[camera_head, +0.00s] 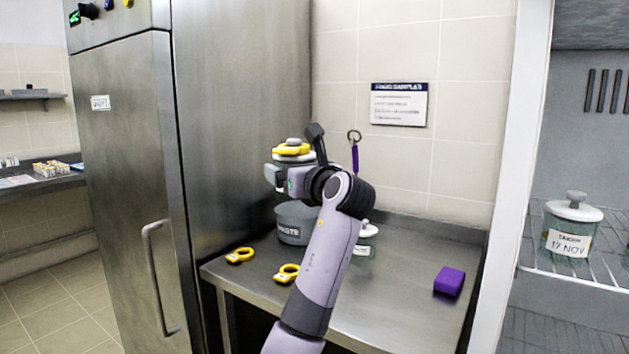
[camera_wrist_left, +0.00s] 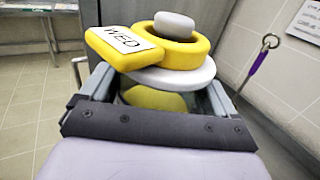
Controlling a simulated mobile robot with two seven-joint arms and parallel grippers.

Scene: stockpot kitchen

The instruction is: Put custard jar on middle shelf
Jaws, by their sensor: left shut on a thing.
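My left gripper (camera_head: 290,182) is shut on a jar with yellow contents, probably the custard jar (camera_wrist_left: 152,99), and holds it upright above the steel counter. Its white lid (camera_wrist_left: 168,76) has a grey knob. A yellow ring tag (camera_wrist_left: 185,52) marked WED sits around the knob, on the lid. The gripper hides most of the jar body. At the right of the head view, a wire shelf (camera_head: 590,272) holds a white-lidded jar (camera_head: 570,226) labelled 17 NOV. I cannot tell whether this is the middle shelf. My right gripper is not in view.
On the counter (camera_head: 400,300) are a grey pot (camera_head: 292,222), two yellow ring tags (camera_head: 240,255) (camera_head: 287,273), a purple block (camera_head: 449,281) and another white-lidded jar (camera_head: 366,240), partly behind my arm. A white upright edge (camera_head: 510,180) separates counter and shelves. A tall steel cabinet (camera_head: 130,180) stands left.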

